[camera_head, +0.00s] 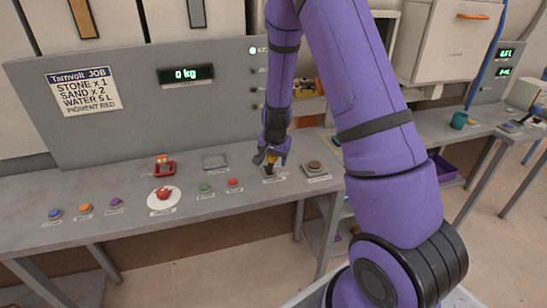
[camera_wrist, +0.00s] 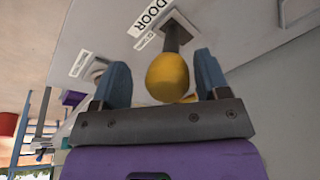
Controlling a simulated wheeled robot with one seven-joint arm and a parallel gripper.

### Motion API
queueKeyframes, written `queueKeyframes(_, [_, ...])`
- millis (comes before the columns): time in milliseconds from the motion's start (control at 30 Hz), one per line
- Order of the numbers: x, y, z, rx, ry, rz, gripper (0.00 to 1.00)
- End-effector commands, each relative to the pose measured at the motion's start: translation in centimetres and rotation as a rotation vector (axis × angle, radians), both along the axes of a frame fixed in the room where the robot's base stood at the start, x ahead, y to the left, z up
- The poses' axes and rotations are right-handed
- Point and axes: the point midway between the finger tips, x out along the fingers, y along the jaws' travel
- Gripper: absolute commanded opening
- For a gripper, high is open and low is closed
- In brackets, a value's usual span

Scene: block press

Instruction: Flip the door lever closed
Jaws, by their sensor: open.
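The door lever has a yellow knob (camera_wrist: 168,77) on a dark stem, rising from a plate beside a "DOOR" label (camera_wrist: 151,14) in the wrist view. In the head view the yellow knob (camera_head: 271,157) shows small at the right part of the grey console. My gripper (camera_wrist: 163,80) is open, with one blue finger on each side of the knob. The knob lies between the fingers in the picture; I cannot tell whether either finger touches it. In the head view my gripper (camera_head: 270,157) is low over the console at the lever, and partly covers it.
A round brown button (camera_head: 314,165) sits just right of the lever. A red button (camera_head: 233,182), a green button (camera_head: 205,187) and a red mushroom button (camera_head: 163,194) lie to the left on the console. The console front edge is clear.

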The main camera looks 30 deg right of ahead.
Motion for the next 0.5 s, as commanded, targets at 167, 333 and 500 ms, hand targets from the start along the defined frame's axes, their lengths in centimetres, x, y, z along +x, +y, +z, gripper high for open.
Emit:
queueKeyframes(167, [-0.1, 0.1, 1.3, -0.001, -0.003, 0.001, 0.69])
queueKeyframes(333, [-0.8, 0.4, 4.0, -0.001, -0.005, 0.002, 0.69])
queueKeyframes(500, [-1.5, 0.7, 6.9, 0.000, -0.003, 0.002, 0.69])
